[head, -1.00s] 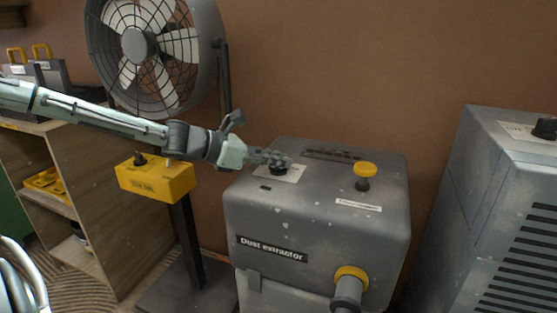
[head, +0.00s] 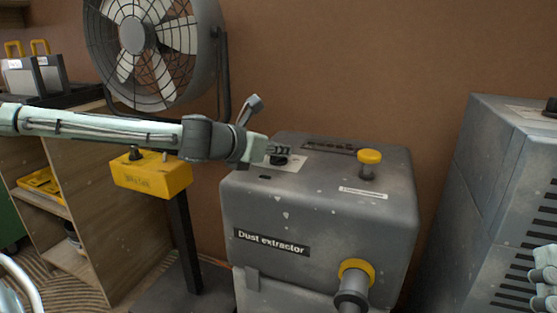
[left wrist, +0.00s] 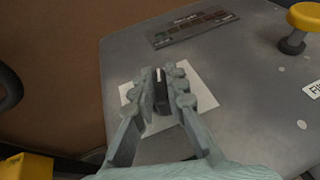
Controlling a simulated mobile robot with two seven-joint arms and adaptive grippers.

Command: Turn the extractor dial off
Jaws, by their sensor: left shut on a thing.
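The grey dust extractor (head: 325,210) stands in the middle of the head view. Its small black dial (head: 279,161) sits on a white label plate on the top left. My left gripper (head: 277,154) reaches in from the left and is shut on the dial. In the left wrist view, the two fingers (left wrist: 160,88) stand on either side of the black dial (left wrist: 160,97), with a pale mark on its top. The fingers hide part of the dial and plate. My right gripper (head: 545,278) shows only partly at the right edge; its jaw opening is unclear.
A yellow knob (head: 369,160) rises from the extractor top, right of the dial. A yellow box (head: 152,176) on a post and a large fan (head: 150,50) stand left. A grey vented cabinet (head: 490,190) stands right. The brown wall (head: 370,60) is behind.

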